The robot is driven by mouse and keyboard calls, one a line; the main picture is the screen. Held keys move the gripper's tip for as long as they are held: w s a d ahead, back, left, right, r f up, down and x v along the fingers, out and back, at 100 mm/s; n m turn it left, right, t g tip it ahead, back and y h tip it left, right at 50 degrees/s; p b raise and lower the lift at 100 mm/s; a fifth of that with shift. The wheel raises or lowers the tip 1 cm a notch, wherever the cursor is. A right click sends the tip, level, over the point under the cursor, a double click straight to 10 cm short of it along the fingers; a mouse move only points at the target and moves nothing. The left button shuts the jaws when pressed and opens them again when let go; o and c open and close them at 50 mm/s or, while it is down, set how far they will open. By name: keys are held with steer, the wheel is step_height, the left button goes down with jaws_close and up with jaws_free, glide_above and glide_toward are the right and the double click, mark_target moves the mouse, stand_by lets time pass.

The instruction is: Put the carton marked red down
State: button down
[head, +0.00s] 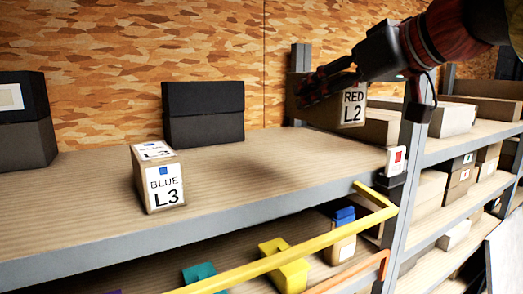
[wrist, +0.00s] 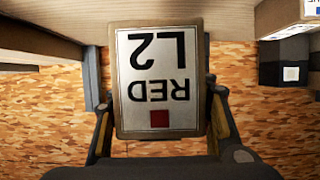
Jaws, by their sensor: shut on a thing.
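The carton marked RED L2 (head: 353,108) is brown with a white label, at the upper right of the head view. My gripper (head: 326,86) is shut on it, with its fingers around the carton's sides. The carton appears held above the upper shelf board (head: 240,185); the exact gap cannot be told. In the wrist view the carton (wrist: 158,80) fills the middle, its label upside down with a red square, between the two fingers (wrist: 160,122). The carton's far side is hidden.
A carton marked BLUE L3 (head: 160,180) stands near the shelf's front edge. A black box (head: 204,115) stands behind it and another dark box (head: 25,125) at far left. The board between BLUE L3 and the post (head: 410,150) is clear. A yellow bar (head: 290,255) runs below.

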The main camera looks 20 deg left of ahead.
steer(key=f+x, duration=0.1)
steer(key=x, duration=0.4)
steer(key=d+f+p+x, duration=0.1)
steer(key=x, duration=0.4)
steer(key=f+x, duration=0.1)
steer(key=x, duration=0.4)
steer(key=shift+s+d+p, duration=0.15)
steer(key=shift+d+p, duration=0.05)
steer(key=shift+p, duration=0.1)
steer(key=f, duration=0.3)
steer(key=shift+w+a, duration=0.35)
steer(key=shift+a, duration=0.05)
steer(key=shift+s+d+f, duration=0.1)
steer(key=shift+f, duration=0.35)
steer(key=shift+f, duration=0.2)
steer(key=c, duration=0.8)
jaws_free()
steer(key=shift+f, duration=0.1)
steer(key=shift+c, duration=0.2)
